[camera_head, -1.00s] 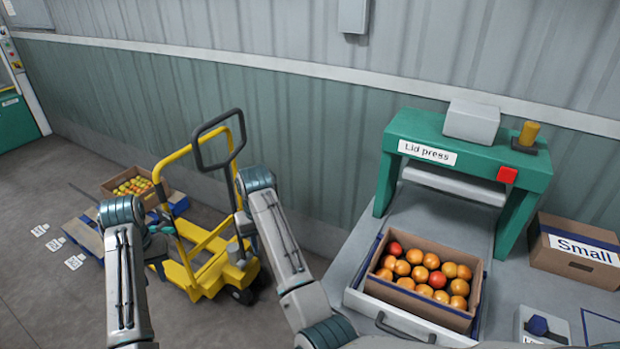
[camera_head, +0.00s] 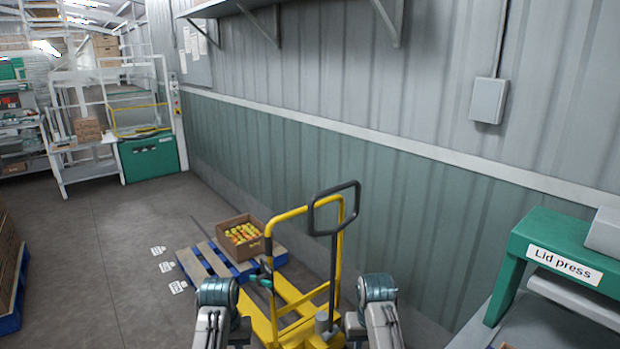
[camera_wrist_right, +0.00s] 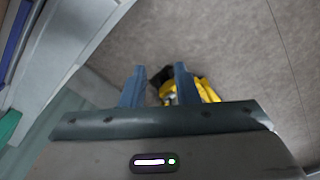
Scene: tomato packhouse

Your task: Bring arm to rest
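My right gripper (camera_wrist_right: 160,82) shows in the right wrist view. Its two blue-grey fingers stand apart with nothing between them, so it is open and empty. Beyond the fingers are the floor and part of a yellow pallet truck (camera_wrist_right: 208,90). In the head view my left and right arms show at the bottom, side by side, in front of the pallet truck (camera_head: 335,262). Both grippers are outside the head view.
A crate of tomatoes (camera_head: 240,244) sits on a blue-edged pallet (camera_head: 200,266) behind the truck. The green lid press (camera_head: 545,228) stands at the right. A corrugated wall (camera_head: 420,215) runs behind. Open floor (camera_head: 110,240) lies at the left.

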